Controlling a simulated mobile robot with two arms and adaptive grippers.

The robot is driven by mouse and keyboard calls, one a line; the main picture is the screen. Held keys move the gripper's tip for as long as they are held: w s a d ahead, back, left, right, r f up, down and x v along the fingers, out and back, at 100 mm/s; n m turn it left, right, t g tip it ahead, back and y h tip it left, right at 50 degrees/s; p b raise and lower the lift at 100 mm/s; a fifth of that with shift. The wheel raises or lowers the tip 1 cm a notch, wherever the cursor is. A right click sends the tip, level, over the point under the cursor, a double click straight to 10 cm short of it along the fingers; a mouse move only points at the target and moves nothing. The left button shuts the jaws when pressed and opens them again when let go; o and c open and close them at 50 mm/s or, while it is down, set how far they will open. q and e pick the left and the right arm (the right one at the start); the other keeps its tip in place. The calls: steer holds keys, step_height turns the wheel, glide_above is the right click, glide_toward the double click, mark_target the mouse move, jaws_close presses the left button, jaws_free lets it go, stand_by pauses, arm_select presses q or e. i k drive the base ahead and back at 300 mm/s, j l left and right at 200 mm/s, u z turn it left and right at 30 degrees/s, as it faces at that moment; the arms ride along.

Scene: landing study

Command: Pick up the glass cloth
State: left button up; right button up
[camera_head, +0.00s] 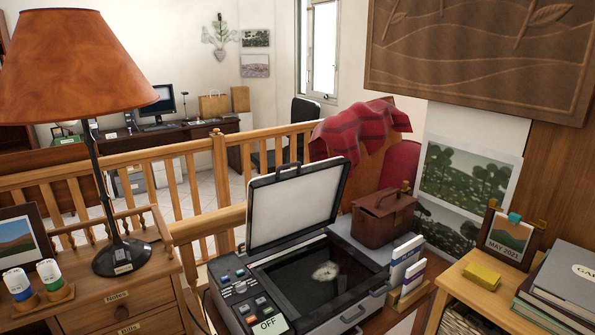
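A small folded yellow pad (482,276) lies on the wooden shelf top at the right, in front of the calendar. It looks like a folded cloth, but I cannot tell for sure. An open flatbed scanner (263,263) stands in the middle with its lid (293,208) raised. A whitish smudge or patch (326,271) shows on its dark glass. A red plaid cloth (362,128) is draped over a chair back behind. Neither of my grippers is in view.
Calendar stand (509,236) and stacked books (566,275) flank the yellow pad. A brown leather bag (383,217) and a leaflet holder (407,266) stand right of the scanner. A lamp (121,257) and two bottles stand left. A wooden railing (219,153) runs behind.

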mark_target(485, 278)
steer(key=z, duration=1.3)
